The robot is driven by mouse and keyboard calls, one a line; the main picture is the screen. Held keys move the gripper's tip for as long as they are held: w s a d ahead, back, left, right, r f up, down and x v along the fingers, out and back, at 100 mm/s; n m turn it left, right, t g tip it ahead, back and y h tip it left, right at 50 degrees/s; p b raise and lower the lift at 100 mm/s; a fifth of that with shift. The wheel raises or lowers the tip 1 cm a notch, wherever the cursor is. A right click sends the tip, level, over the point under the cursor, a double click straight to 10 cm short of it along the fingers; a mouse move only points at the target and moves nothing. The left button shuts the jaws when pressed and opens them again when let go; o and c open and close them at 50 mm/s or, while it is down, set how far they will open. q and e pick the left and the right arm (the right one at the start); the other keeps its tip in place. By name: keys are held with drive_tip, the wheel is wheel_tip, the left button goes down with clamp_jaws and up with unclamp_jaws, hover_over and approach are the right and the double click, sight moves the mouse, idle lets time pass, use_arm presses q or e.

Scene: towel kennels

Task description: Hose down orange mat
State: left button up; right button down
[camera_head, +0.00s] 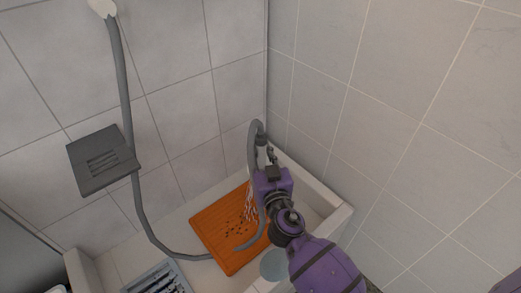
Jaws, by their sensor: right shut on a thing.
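The orange mat (215,233) lies flat in a white, low-walled basin in the corner, with a patch of dark specks near its middle. My right gripper (266,160) is above the mat's right side, shut on the grey hose (252,148) near its curved upper end. Water streams down from the hose and lands on the mat's right part. The rest of the hose runs from a pale wall fitting (103,8) at top left, down the wall and across the mat's lower part. My arm hides part of the mat's right edge. My left gripper is out of view.
A dark grey box (90,178) is fixed to the tiled wall at left, behind the hose. A blue-grey slatted item (165,270) lies at the bottom left. A pale blue round thing (272,266) sits beside my right arm. The basin's rim (338,217) runs close by on the right.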

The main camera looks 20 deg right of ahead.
drive_tip(key=shift+f, duration=0.2)
drive_tip(key=shift+a, duration=0.15)
drive_tip(key=shift+s+a+b, duration=0.2)
drive_tip(key=shift+a, duration=0.3)
drive_tip(key=shift+s+a+b, duration=0.2)
drive_tip(key=shift+a, duration=0.3)
drive_tip(key=s+a+b, duration=0.4)
drive_tip(key=a, duration=0.7)
drive_tip(key=shift+s+a+b, duration=0.15)
drive_tip(key=shift+a+b, duration=0.2)
drive_tip(key=shift+b, duration=0.05)
idle(0.8)
idle(0.4)
